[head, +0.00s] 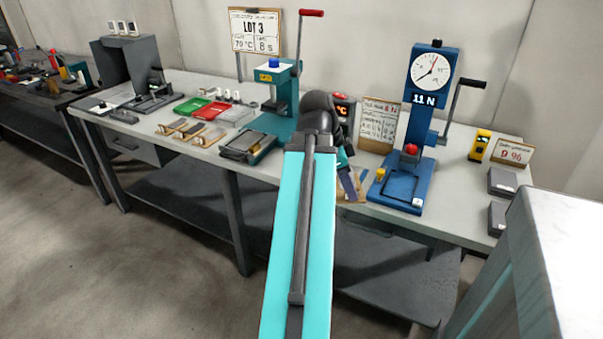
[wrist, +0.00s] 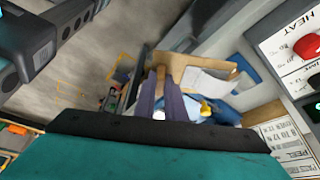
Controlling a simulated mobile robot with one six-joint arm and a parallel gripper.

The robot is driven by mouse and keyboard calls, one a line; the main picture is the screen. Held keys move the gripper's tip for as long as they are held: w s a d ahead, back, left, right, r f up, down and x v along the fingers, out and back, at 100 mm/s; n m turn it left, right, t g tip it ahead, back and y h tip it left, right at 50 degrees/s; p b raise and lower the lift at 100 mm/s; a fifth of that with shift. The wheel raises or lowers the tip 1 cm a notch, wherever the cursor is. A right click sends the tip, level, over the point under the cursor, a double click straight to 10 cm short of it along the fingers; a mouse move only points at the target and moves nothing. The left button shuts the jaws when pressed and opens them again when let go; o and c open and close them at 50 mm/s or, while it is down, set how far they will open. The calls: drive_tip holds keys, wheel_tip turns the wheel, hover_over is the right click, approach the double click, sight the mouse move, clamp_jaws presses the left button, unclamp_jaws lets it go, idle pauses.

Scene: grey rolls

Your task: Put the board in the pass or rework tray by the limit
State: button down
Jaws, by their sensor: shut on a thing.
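My gripper (head: 353,192) is at the front edge of the bench, left of the blue gauge stand. In the wrist view my gripper (wrist: 170,112) is shut on a tan piece, apparently the board (wrist: 203,64), partly hidden by the fingers. The green tray (head: 190,106) and the red tray (head: 211,112) lie side by side on the bench, left of the teal press. Which is pass or rework cannot be read. The blue stand (head: 407,185) has a dial (head: 432,71) and a display reading 11 N. A limit card (head: 380,122) stands behind my gripper, its small text unclear.
A clear tray (head: 236,117) lies right of the red one. Tan pieces (head: 190,131) and a dark fixture (head: 247,147) lie in front. The teal press (head: 278,92) has a raised red-handled lever. Grey blocks (head: 502,182) are at the right.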

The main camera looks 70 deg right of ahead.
drive_tip(key=w+a+n+t+h+p, duration=0.15)
drive_tip(key=w+a+n, duration=0.35)
drive_tip(key=w, duration=0.7)
drive_tip(key=w+a+r+n+t, duration=0.15)
drive_tip(key=w+a+n, duration=0.35)
drive_tip(key=w, duration=0.7)
drive_tip(key=w+a+f+n+t+h+p, duration=0.15)
drive_tip(key=w+a+n, duration=0.35)
drive_tip(key=w, duration=0.7)
drive_tip(key=w+a+r+n+t+y, duration=0.1)
drive_tip(key=w+a+n, duration=0.4)
drive_tip(key=a, duration=0.7)
drive_tip(key=w+a+r+n+t+y+p, duration=0.1)
drive_tip(key=w+a+n, duration=0.4)
drive_tip(key=a, duration=0.7)
drive_tip(key=w+a+r+n+t+y, duration=0.1)
drive_tip(key=w+a+n+t+y, duration=0.1)
drive_tip(key=w+a+n, duration=0.3)
drive_tip(key=w+a+y, duration=0.1)
drive_tip(key=w+a, duration=0.2)
drive_tip(key=a, duration=0.4)
drive_tip(key=shift+w+n+p, duration=0.2)
drive_tip(key=shift+n+p, duration=0.1)
drive_tip(key=shift+n, duration=0.1)
drive_tip(key=shift+w+r, duration=0.1)
drive_tip(key=shift+w, duration=0.05)
